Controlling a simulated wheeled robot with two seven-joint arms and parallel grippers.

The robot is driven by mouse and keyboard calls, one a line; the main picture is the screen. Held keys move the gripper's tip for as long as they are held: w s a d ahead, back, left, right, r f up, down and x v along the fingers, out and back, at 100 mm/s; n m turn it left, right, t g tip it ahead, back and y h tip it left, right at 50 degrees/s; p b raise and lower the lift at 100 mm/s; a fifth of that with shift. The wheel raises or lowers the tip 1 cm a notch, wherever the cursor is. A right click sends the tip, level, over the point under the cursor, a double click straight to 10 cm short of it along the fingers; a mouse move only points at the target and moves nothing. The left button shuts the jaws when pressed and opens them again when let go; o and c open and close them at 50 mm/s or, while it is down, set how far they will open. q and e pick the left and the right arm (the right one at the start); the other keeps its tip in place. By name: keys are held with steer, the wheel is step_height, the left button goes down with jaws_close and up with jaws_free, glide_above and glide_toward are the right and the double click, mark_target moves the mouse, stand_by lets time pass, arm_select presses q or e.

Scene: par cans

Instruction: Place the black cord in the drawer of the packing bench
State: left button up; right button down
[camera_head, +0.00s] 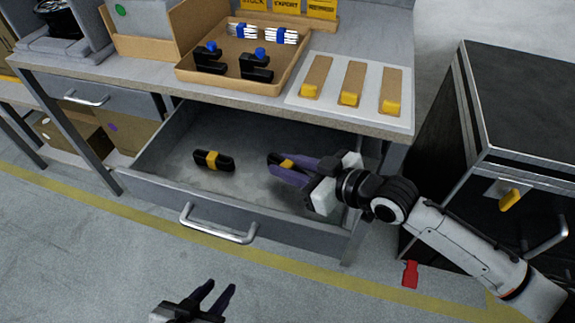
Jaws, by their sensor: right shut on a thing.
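The drawer (160,196) of the packing bench (270,108) stands pulled open. One black cord (201,161), a short bundle with a yellow band, lies on the drawer floor. My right gripper (281,168) reaches in over the drawer's right part and is shut on a second black cord (287,163), also with a yellow band. The fingers hide part of this cord. I cannot tell whether it touches the drawer floor. My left gripper (214,289) is open and empty, low in front of the drawer.
On the bench top, a cardboard tray (235,80) holds black clamps and white cord bundles. Beside it, a white board (372,110) carries several yellow-ended strips. A black case (520,100) stands at the right. A red tag (410,273) lies on the floor. The drawer's middle has free room.

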steer(key=shift+r, duration=0.1)
steer(key=shift+f+b, duration=0.3)
steer(key=shift+f, duration=0.3)
steer(key=c, duration=1.5)
jaws_free()
steer(key=shift+f, duration=0.1)
steer(key=shift+c, duration=0.2)
steer(key=shift+o, duration=0.3)
steer(key=shift+f, duration=0.1)
steer(key=shift+s, duration=0.1)
steer(key=shift+r, duration=0.35)
steer(key=p+v, duration=0.2)
steer(key=v, duration=1)
steer(key=shift+r, duration=0.45)
